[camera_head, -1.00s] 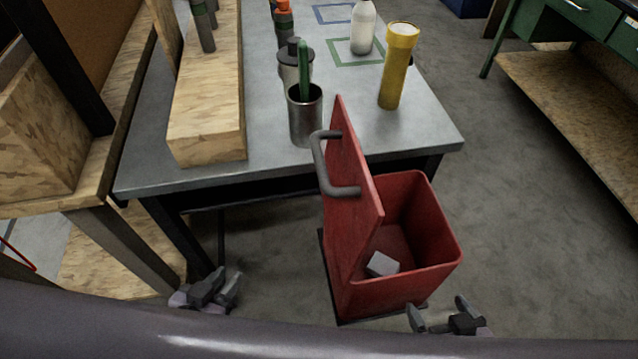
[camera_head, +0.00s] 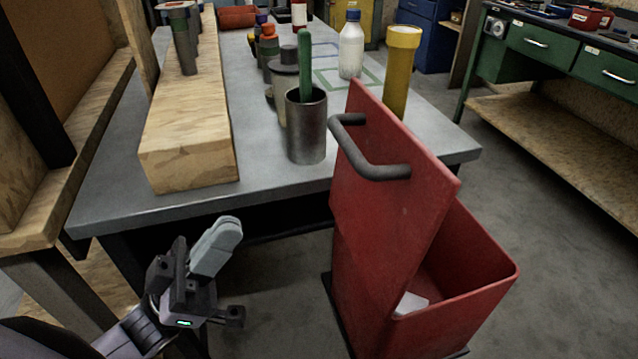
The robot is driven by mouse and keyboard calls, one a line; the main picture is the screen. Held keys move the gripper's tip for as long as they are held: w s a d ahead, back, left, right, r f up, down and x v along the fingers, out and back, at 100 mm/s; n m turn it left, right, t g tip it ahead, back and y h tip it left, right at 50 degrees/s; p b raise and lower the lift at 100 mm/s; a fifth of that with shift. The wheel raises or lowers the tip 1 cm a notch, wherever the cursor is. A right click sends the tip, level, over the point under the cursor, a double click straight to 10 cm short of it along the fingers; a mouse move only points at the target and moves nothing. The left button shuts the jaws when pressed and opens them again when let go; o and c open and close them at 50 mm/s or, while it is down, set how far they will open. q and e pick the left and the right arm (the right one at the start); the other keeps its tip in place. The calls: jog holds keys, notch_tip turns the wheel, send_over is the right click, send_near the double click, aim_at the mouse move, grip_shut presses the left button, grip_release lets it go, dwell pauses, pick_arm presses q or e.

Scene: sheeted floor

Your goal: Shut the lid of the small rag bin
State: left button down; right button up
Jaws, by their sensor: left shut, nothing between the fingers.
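A dark grey handle (camera_head: 372,160) sticks out from the lid's outer face. A pale rag or block (camera_head: 410,304) shows partly inside the bin. My left gripper (camera_head: 222,240) is at the lower left, shut and empty, left of the bin and apart from the lid. My right gripper is out of view.
The grey table (camera_head: 270,190) is behind the bin and lid. It bears a wooden block (camera_head: 190,160), a metal cup (camera_head: 306,130), a white bottle (camera_head: 351,48) and a yellow tube (camera_head: 401,70). A green workbench (camera_head: 535,45) stands at right, with clear floor before it.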

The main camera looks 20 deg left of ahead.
pick_arm(q)
jog(key=w+d+f+p+x, duration=0.1)
jog(key=p+x, duration=0.1)
jog(key=x, duration=1.1)
jog(key=shift+d+f, duration=0.35)
jog(key=shift+f, duration=0.1)
